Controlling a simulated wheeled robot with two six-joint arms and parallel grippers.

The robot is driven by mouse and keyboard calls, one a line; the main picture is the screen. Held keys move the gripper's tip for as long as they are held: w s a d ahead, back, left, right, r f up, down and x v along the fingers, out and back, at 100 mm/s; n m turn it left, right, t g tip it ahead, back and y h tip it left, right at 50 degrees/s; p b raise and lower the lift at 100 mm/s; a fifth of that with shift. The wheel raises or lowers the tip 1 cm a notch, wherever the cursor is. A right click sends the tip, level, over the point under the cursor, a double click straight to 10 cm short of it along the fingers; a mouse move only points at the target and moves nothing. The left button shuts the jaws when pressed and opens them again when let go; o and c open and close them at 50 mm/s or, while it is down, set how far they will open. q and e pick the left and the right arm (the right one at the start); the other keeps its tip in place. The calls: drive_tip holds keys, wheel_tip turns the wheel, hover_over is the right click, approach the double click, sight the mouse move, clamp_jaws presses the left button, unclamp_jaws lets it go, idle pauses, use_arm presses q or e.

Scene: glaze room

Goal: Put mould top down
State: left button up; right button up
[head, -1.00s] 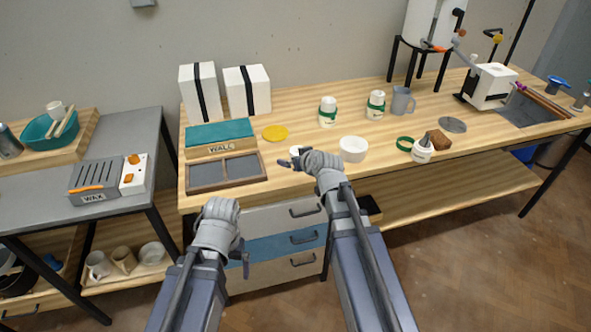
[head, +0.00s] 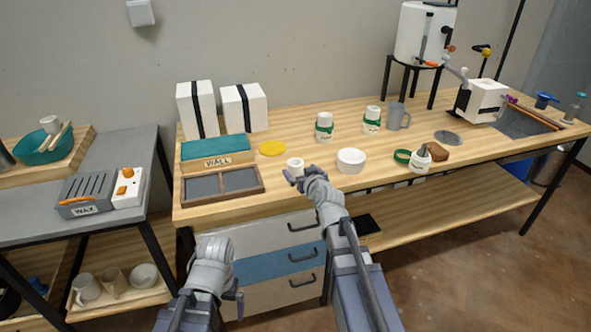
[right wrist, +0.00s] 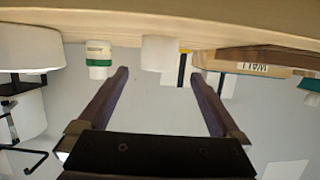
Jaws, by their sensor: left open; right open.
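A small white cylindrical piece (head: 295,164) stands on the wooden bench near its front edge. I cannot tell for sure that it is the mould top. My right gripper (head: 293,178) is open just in front of it. In the right wrist view, which shows the bench along the top, the white piece (right wrist: 160,53) lies beyond the gap between the open fingertips (right wrist: 160,74). Two white blocks with black straps, a left one (head: 198,108) and a right one (head: 236,112), stand at the back left. My left gripper (head: 238,297) is open and empty, low in front of the drawers.
A wide white round piece (head: 351,160) stands right of the small one. A box marked WALL (head: 216,162) and a divided tray (head: 240,190) are on the left. Behind are a yellow disc (head: 272,148), green-banded jars (head: 324,126) and a grey jug (head: 397,116).

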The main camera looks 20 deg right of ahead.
sight(294, 161)
drive_tip(key=x, duration=0.2)
drive_tip(key=b+x, duration=0.1)
drive_tip(key=x, duration=0.2)
drive_tip(key=shift+w+d+r, duration=0.15)
drive_tip(key=shift+w+r, duration=0.05)
drive_tip(key=shift+s, duration=0.1)
clamp_jaws()
drive_tip(key=shift+r, duration=0.1)
idle(0.4)
drive_tip(key=shift+r, duration=0.1)
wheel_tip(294, 161, up, 10)
drive_tip(key=p, duration=1)
